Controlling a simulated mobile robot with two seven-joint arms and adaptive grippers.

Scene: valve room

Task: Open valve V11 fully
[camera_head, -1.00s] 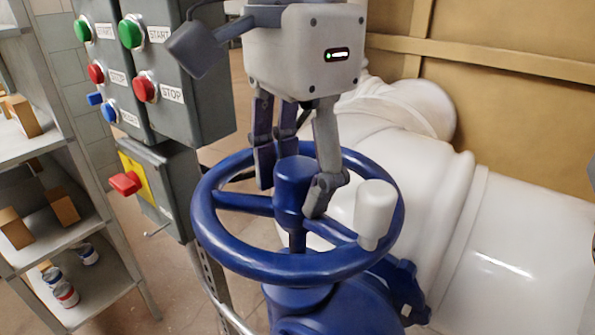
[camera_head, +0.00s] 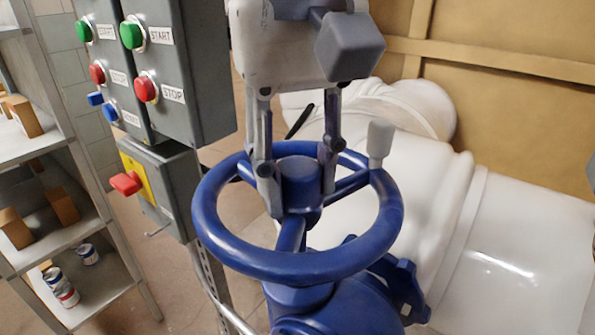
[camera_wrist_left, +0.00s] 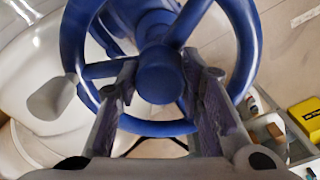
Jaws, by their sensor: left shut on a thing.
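The valve's blue handwheel (camera_head: 300,268) stands on a blue valve body (camera_head: 345,312) in the middle of the head view. In the left wrist view the fingers (camera_wrist_left: 160,95) flank the hub (camera_wrist_left: 160,75), and the grey-white knob (camera_wrist_left: 52,98) is at the left of the wheel. No V11 label is readable. My right gripper is not in view.
Grey control boxes with green START (camera_head: 131,33) and red STOP (camera_head: 146,88) buttons stand left of the wheel. Large white pipework (camera_head: 500,240) lies close on the right. A shelf (camera_head: 100,285) with cans is at far left.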

